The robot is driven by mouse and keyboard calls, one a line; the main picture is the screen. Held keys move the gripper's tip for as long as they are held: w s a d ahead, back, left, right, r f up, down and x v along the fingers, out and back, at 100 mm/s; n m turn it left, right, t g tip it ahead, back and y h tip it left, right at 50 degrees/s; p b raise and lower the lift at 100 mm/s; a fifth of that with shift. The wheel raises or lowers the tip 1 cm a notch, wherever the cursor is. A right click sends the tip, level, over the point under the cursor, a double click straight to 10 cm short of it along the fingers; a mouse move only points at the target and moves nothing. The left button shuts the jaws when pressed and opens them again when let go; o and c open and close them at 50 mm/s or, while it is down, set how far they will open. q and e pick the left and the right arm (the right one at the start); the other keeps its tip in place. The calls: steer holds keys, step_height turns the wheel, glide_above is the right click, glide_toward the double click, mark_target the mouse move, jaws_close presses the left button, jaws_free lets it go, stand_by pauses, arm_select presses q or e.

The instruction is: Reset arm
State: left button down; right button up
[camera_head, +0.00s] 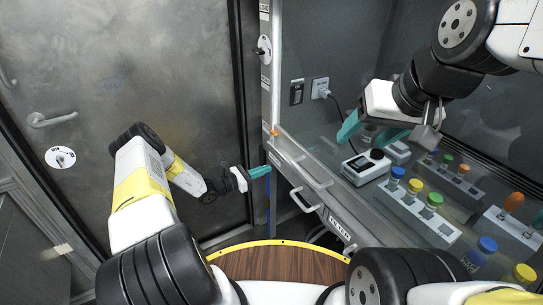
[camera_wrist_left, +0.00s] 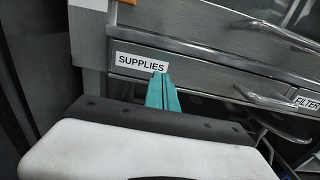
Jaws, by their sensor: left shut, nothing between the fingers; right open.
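My left gripper (camera_head: 260,171) is shut and empty, with its teal fingers together. In the head view it hangs at the left end of the lab bench, in front of the metal door. In the left wrist view its fingertips (camera_wrist_left: 161,78) lie just below the SUPPLIES label (camera_wrist_left: 141,63) on a drawer front; I cannot tell whether they touch. My right gripper (camera_head: 366,132) is open and empty over the bench top, with its teal fingers spread above and beside a small white device (camera_head: 365,167). My right arm reaches in from the upper right.
Drawers with bar handles (camera_head: 310,198) face me below the bench. Racks (camera_head: 420,214) with colour-capped bottles stand on the bench at right. A wall socket (camera_head: 320,87) with a plugged cable is behind. A round wooden surface (camera_head: 280,264) with a yellow rim is below.

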arm_select(q)
steer(key=v, duration=1)
steer(key=s+d+r+m+g+y, duration=0.25)
steer(key=r+m, duration=0.25)
steer(key=r, duration=0.3)
steer(key=s+d+r+m+g+y, duration=0.15)
steer(key=s+r+m+g, duration=0.3)
steer(key=r, duration=0.45)
steer(key=s+d+r+m+g+y, duration=0.1)
steer(key=s+d+r+m+g, duration=0.2)
steer(key=r+m, duration=0.35)
steer(key=s+a+r+m+t+y, duration=0.2)
steer(key=s+r+m+t+y, duration=0.1)
steer(key=s+r, duration=0.6)
steer(key=s+a+r+m+t+y, duration=0.2)
steer(key=s+r+m, duration=0.4)
steer(key=s+r, duration=0.3)
steer(key=shift+s+a+t+y, duration=0.3)
steer(key=shift+s+t+y, duration=0.3)
steer(key=shift+s+y, duration=0.95)
steer(key=shift+s, duration=0.1)
